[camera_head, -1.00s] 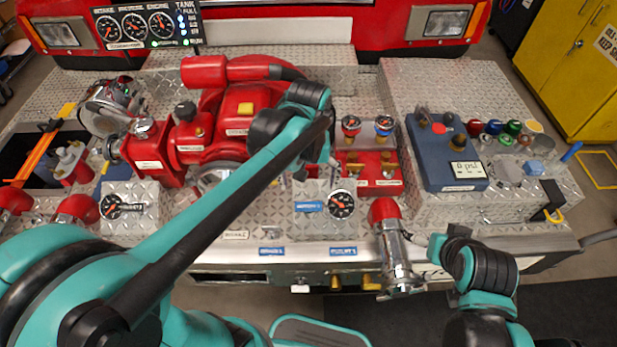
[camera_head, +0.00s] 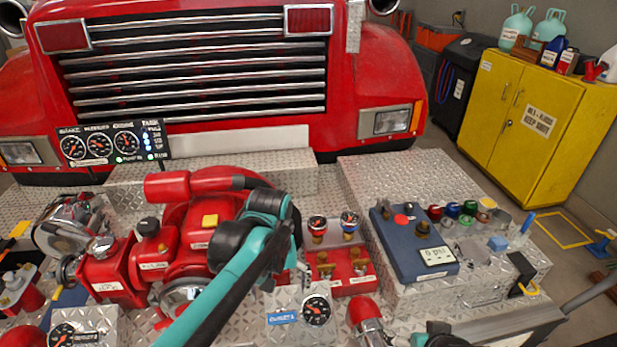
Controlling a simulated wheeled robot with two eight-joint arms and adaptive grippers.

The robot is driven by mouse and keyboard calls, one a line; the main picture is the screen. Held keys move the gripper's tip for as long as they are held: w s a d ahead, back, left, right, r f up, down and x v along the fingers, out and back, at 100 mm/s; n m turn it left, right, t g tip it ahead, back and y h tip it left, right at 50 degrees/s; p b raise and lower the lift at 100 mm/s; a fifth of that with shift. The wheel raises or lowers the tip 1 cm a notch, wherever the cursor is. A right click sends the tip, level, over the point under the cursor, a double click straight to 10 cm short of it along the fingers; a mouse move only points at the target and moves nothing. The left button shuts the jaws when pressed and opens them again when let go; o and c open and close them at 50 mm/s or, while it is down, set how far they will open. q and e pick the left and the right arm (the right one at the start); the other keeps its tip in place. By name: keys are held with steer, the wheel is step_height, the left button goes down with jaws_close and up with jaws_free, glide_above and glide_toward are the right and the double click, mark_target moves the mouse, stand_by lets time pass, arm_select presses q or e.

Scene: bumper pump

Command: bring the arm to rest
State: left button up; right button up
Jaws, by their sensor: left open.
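My left arm comes in from the bottom and reaches up to its dark and teal wrist (camera_head: 265,215), beside the red pump (camera_head: 160,265). My left gripper (camera_head: 298,268) hangs below the wrist, largely hidden behind the arm, near the small red valve block (camera_head: 345,272) with two gauges. It is open, and I see nothing held in it. My right gripper is out of view; only a small dark and teal part of my right arm (camera_head: 440,337) shows at the bottom edge.
The diamond-plate bumper holds a blue control box (camera_head: 405,240), colored caps (camera_head: 468,210), a round gauge (camera_head: 316,310) and a red-capped fitting (camera_head: 365,318). The truck grille (camera_head: 195,70) rises behind. A yellow cabinet (camera_head: 545,125) stands at the right.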

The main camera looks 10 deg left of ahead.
arm_select(q)
steer(key=s+a+f+m+t+b, duration=0.3)
steer(key=s+a+f+t, duration=0.2)
steer(key=s+t, duration=0.2)
steer(key=shift+a, duration=0.3)
